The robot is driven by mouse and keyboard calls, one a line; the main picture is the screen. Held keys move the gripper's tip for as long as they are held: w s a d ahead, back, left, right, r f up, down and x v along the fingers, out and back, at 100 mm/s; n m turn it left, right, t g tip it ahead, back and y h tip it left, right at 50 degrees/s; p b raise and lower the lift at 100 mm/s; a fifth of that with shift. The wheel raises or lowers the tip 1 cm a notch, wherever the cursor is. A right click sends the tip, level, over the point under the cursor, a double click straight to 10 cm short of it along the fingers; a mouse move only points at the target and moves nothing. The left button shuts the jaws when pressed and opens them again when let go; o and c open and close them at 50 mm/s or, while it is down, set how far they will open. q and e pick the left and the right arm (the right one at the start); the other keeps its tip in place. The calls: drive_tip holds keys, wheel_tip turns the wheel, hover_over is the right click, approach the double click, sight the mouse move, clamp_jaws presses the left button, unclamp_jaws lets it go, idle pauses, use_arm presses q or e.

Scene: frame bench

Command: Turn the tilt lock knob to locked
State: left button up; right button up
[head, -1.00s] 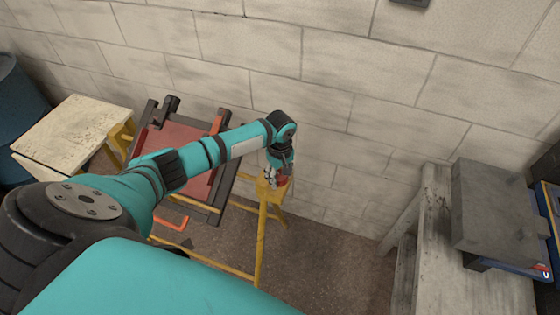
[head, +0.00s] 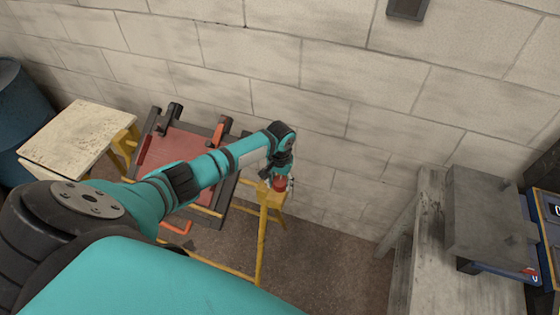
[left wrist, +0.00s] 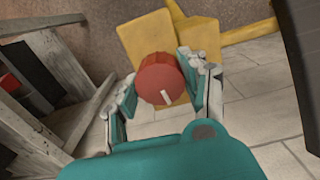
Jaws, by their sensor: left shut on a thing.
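The tilt lock knob (left wrist: 160,80) is a red round knob with a white mark on its face, set on a yellow plate of the frame stand (left wrist: 140,45). In the head view the knob (head: 279,185) shows at the end of my left arm, partly covered by the fingers. My left gripper (left wrist: 160,92) is shut on the knob, with one finger on each side of it. The white mark points toward the lower right in the left wrist view. No lock labels can be read. My right gripper is not in view.
A dark frame with a red panel (head: 185,145) stands left of the knob, behind my arm. A pale board (head: 75,140) is at the far left beside a blue drum (head: 18,105). A grey bench (head: 430,250) stands at right. A block wall closes the back.

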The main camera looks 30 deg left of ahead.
sight(280, 181)
use_arm(q)
drive_tip(key=m, duration=0.4)
drive_tip(key=shift+m, duration=0.3)
drive_tip(key=m, duration=0.4)
drive_tip(key=shift+m, duration=0.3)
drive_tip(key=m, duration=0.4)
drive_tip(key=shift+m, duration=0.3)
drive_tip(key=shift+m+b, duration=0.7)
drive_tip(key=shift+m, duration=1.6)
drive_tip(key=shift+r, duration=0.1)
drive_tip(key=o, duration=1.2)
wheel_tip(280, 181, up, 12)
